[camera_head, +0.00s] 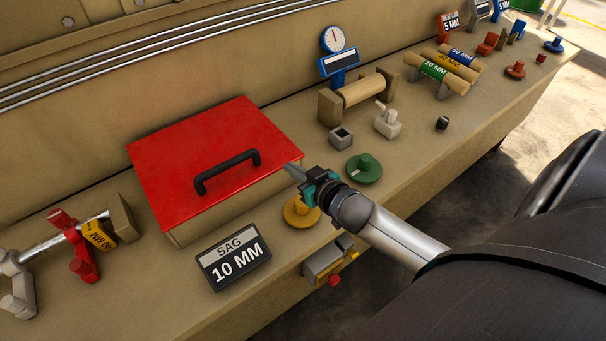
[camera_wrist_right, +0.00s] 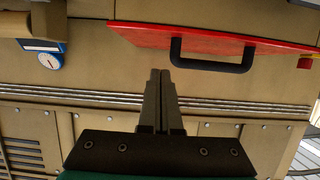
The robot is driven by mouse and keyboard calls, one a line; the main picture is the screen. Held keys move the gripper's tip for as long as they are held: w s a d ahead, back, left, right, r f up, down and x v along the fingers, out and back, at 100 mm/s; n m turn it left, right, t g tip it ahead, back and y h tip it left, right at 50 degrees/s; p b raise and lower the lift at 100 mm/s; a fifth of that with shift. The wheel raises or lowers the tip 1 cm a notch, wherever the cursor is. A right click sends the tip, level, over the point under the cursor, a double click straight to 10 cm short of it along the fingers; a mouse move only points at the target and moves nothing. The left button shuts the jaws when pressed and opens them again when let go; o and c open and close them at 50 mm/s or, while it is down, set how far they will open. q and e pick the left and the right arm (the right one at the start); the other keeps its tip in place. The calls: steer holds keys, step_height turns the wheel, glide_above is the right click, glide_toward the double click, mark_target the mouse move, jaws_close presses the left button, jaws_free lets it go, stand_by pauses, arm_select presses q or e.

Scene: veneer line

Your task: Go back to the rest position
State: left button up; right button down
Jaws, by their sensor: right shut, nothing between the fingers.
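My right gripper (camera_head: 294,172) is shut and empty. In the head view it hangs in the air at the right end of the red-lidded box (camera_head: 210,150), with its fingers pointing left. In the right wrist view its two fingers (camera_wrist_right: 160,75) lie together with nothing between them. The black handle of the red lid (camera_wrist_right: 212,62) shows beyond the fingertips, apart from them. My left gripper is in neither view.
A sign reading SAG 10 MM (camera_head: 233,260) stands before the box. Yellow (camera_head: 300,213) and green (camera_head: 363,170) knobbed discs sit near the arm. A blue dial gauge (camera_head: 338,58) and rollers (camera_head: 362,90) stand farther back. Open floor lies right of the bench.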

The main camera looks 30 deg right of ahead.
steer(key=shift+v, duration=1.85)
steer(key=shift+s+f, duration=0.1)
steer(key=shift+f, duration=0.1)
steer(key=s+a+f+n+g, duration=0.1)
steer(key=s+a+g, duration=0.4)
steer(key=s, duration=0.4)
steer(key=s+a+g, duration=0.5)
steer(key=s, duration=0.4)
step_height(320, 180, down, 32)
steer(key=s+g+b, duration=0.2)
steer(key=s+b, duration=0.1)
steer(key=b, duration=0.7)
steer(key=s+d+f+b, duration=0.1)
steer(key=s+f+b, duration=0.3)
steer(key=s+f, duration=0.3)
steer(key=s+d+f+n+g+b, duration=0.1)
steer(key=s+f+b, duration=0.3)
steer(key=s+f, duration=0.4)
step_height(320, 180, down, 8)
steer(key=shift+d+r, duration=0.2)
steer(key=shift+d, duration=0.05)
